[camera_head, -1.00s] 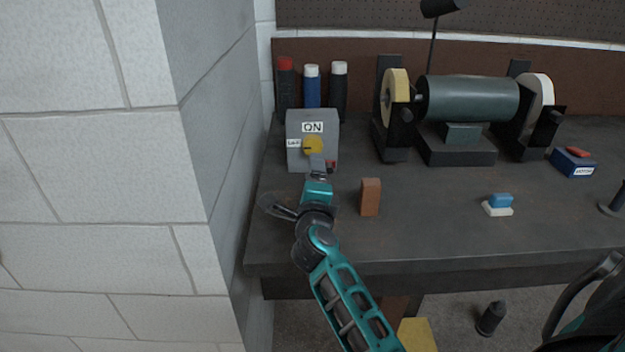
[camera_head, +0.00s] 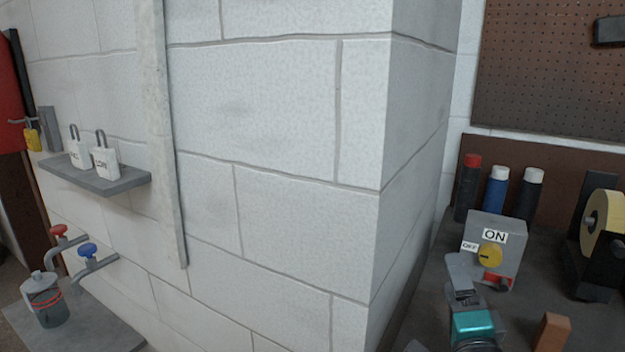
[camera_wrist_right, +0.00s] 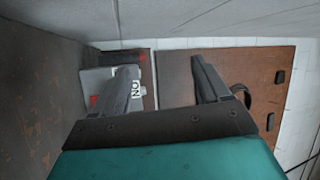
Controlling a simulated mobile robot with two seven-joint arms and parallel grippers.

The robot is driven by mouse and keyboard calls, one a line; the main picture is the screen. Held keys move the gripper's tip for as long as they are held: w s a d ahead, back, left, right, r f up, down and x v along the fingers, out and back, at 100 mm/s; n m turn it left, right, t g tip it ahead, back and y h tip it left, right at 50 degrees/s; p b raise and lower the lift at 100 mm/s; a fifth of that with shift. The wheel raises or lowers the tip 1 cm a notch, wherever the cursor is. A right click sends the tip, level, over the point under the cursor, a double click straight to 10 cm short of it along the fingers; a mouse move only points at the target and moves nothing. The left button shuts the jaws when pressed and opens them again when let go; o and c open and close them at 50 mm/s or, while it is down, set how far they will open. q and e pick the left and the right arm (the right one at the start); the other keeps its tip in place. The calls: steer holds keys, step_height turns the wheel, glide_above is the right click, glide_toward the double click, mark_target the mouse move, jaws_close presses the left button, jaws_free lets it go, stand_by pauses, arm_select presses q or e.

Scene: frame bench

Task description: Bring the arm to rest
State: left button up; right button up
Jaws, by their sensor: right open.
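My right gripper (camera_head: 462,272) shows at the lower right of the head view, in front of the grey switch box (camera_head: 480,223). In the right wrist view its two fingers (camera_wrist_right: 162,66) stand wide apart with nothing between them. The box has an ON label, an OFF label and a yellow knob (camera_head: 490,256). The gripper is at the left of the knob and a little below it; I cannot tell whether they touch. In the wrist view the box (camera_wrist_right: 93,80) is partly hidden behind the left finger. My left gripper is not in view.
A white block wall (camera_head: 300,150) with a corner fills the middle. On the bench, an orange-brown block (camera_head: 550,333) stands right of my gripper, with several spray cans behind the box. At left are a shelf (camera_head: 100,180) with padlocks, two taps and a jug (camera_head: 47,300).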

steer(key=s+a+f+n+g+y, duration=1)
steer(key=s+a+n, duration=0.25)
steer(key=n, duration=0.45)
steer(key=s+d+f+n+g+h, duration=0.1)
steer(key=s+d+f+g+h, duration=0.3)
steer(key=s, duration=0.4)
steer(key=s+d+f+n+g+h, duration=0.1)
steer(key=s+d+f+g+h, duration=0.25)
steer(key=s, duration=0.45)
steer(key=w+a+f+t+y, duration=0.1)
steer(key=w+a+f+t, duration=0.1)
steer(key=w+f+t, duration=0.5)
step_height(320, 180, down, 2)
steer(key=shift+w+f+y, duration=0.15)
steer(key=shift+w+y, duration=0.2)
steer(key=shift+w, duration=0.05)
